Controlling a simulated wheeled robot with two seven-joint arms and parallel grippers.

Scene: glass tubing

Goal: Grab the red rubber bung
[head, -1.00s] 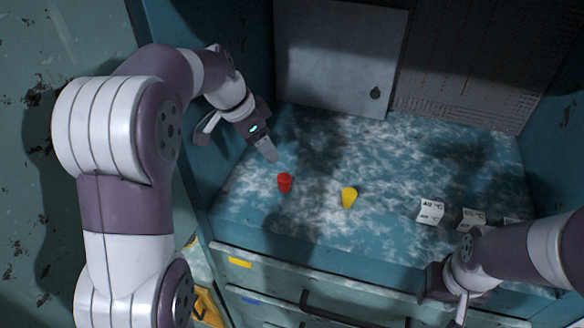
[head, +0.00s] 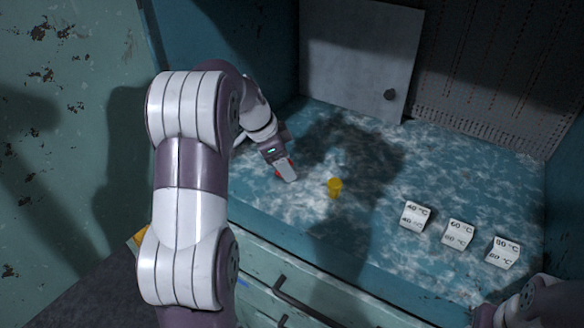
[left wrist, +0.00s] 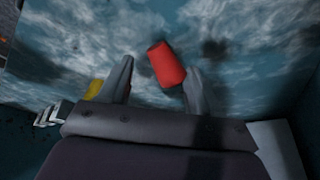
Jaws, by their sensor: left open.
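The red rubber bung (left wrist: 166,64) shows in the left wrist view between and just beyond the fingertips of my left gripper (left wrist: 156,78), closer to the right-hand finger. I cannot tell whether that finger touches it. The jaws are open. In the head view my left gripper (head: 286,174) is low over the worktop, and only a sliver of the bung (head: 279,161) shows behind its finger. My right arm is at the bottom right corner of the head view, and its jaws cannot be made out.
A yellow bung (head: 334,187) stands to the right of my left gripper. Three white temperature labels, 40 °C (head: 415,215), 60 °C (head: 457,234) and 80 °C (head: 503,252), stand along the front right of the worktop (head: 385,165). A grey cabinet door (head: 360,60) is behind.

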